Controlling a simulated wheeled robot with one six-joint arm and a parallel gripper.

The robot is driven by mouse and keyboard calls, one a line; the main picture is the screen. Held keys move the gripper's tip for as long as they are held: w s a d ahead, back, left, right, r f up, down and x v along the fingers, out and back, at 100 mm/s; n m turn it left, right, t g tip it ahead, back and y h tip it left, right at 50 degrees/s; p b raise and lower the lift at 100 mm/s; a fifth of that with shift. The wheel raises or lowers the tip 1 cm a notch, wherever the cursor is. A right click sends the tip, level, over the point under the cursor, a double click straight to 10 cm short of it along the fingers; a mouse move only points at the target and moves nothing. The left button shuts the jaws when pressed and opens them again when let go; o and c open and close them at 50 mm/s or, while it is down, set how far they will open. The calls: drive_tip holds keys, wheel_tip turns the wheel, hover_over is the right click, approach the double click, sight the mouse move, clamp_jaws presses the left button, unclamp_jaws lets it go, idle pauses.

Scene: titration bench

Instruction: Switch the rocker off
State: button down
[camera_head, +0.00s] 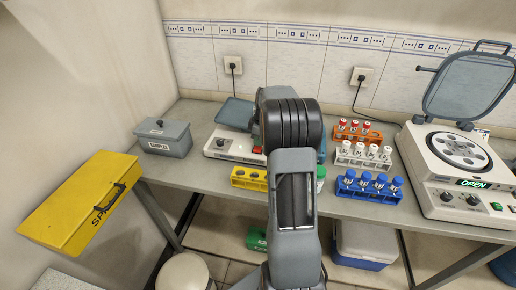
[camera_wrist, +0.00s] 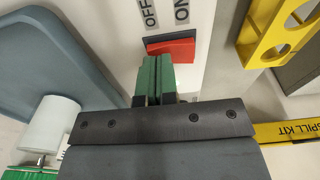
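The red rocker (camera_wrist: 170,46) sits on the white front panel of a device in the wrist view, with an OFF label (camera_wrist: 149,12) on the left and an ON label (camera_wrist: 182,10) on the right. Which side is pressed in I cannot tell for certain. My gripper (camera_wrist: 158,66) is shut, its green finger pads together with nothing between them. The fingertips are right by the rocker's lower edge in the picture; whether they touch it I cannot tell. In the head view the red rocker (camera_head: 257,150) shows beside my arm, which hides my gripper.
The white device (camera_head: 222,146) has a grey top plate (camera_head: 236,112). A yellow rack (camera_head: 249,178) stands in front of it. A grey samples box (camera_head: 163,138) is on the left. Tube racks (camera_head: 369,189) and an open centrifuge (camera_head: 462,165) stand on the right.

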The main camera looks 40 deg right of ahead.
sight(260, 150)
drive_tip(key=shift+r+p, duration=2.55)
drive_tip(key=shift+r, duration=0.95)
drive_tip(key=shift+f+m, duration=0.1)
drive_tip(key=shift+m, duration=0.8)
drive_tip(key=s+f+m, duration=0.1)
drive_tip(key=s+a+f+m, duration=0.1)
drive_tip(key=m, duration=0.1)
drive_tip(key=shift+s+f+g, duration=0.15)
drive_tip(key=shift+s+g, duration=0.05)
drive_tip(key=shift+g, duration=0.2)
drive_tip(key=s+a+r+m+t, duration=0.1)
drive_tip(key=s+a+r, duration=0.3)
drive_tip(key=s+a, duration=0.4)
drive_tip(key=s+a+r+m+t+h, duration=0.1)
drive_tip(key=s+a+r, duration=0.3)
drive_tip(key=s+a, duration=0.5)
drive_tip(key=a+m+t, duration=0.1)
drive_tip(key=a, duration=0.5)
drive_tip(key=shift+s+a+r+m+t, duration=0.3)
